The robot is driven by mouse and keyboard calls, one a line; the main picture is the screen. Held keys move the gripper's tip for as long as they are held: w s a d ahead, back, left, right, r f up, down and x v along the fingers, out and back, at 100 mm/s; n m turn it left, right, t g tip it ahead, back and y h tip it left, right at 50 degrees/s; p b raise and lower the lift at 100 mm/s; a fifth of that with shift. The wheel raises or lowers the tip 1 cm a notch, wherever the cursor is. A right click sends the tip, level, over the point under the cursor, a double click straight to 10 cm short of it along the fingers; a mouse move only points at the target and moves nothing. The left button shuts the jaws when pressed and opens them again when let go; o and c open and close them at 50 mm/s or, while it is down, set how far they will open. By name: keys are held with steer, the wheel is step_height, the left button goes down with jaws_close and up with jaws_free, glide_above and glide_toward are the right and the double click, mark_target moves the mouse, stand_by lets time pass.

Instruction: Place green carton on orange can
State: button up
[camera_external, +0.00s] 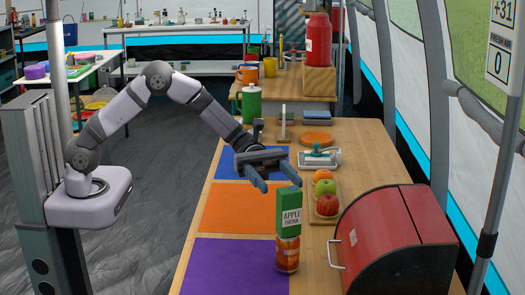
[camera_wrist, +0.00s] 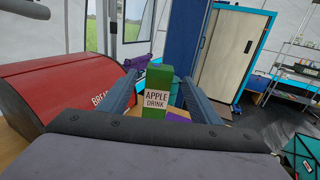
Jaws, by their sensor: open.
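The green carton (camera_external: 289,212), labelled "APPLE DRINK", stands upright on top of the orange can (camera_external: 287,254). The can stands at the right edge of the purple mat. My gripper (camera_external: 277,180) is open, just above and behind the carton in the external view, with its fingers pointing toward it. In the wrist view the carton (camera_wrist: 157,92) shows between the two spread fingers of my gripper (camera_wrist: 160,88), with gaps on both sides. The can is hidden in the wrist view.
A red bread box (camera_external: 397,240) stands close on the right and also shows in the wrist view (camera_wrist: 65,92). A board with fruit (camera_external: 325,190) lies behind it. The orange mat (camera_external: 237,208) and purple mat (camera_external: 228,265) are mostly clear on the left.

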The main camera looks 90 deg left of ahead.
steer(key=shift+s+a, duration=0.25)
steer(key=shift+a, duration=0.4)
steer(key=s+d+f+m+g+y, duration=0.1)
steer(key=s+f+m+g+y, duration=0.35)
steer(key=s, duration=0.55)
steer(key=s+d+f+m+g+y, duration=0.1)
steer(key=s+f+m+g+y, duration=0.2)
steer(key=s+f+m, duration=0.45)
steer(key=s+a+f+m+y, duration=0.3)
steer(key=s+a+m+y, duration=0.6)
steer(key=s+a, duration=0.3)
steer(key=shift+s+a+m, duration=0.2)
steer(key=shift+s+m, duration=0.5)
steer(key=shift+f+t, duration=0.1)
steer(key=shift+t, duration=0.15)
step_height(320, 180, up, 16)
steer(key=p, duration=1.5)
steer(key=shift+p, duration=0.4)
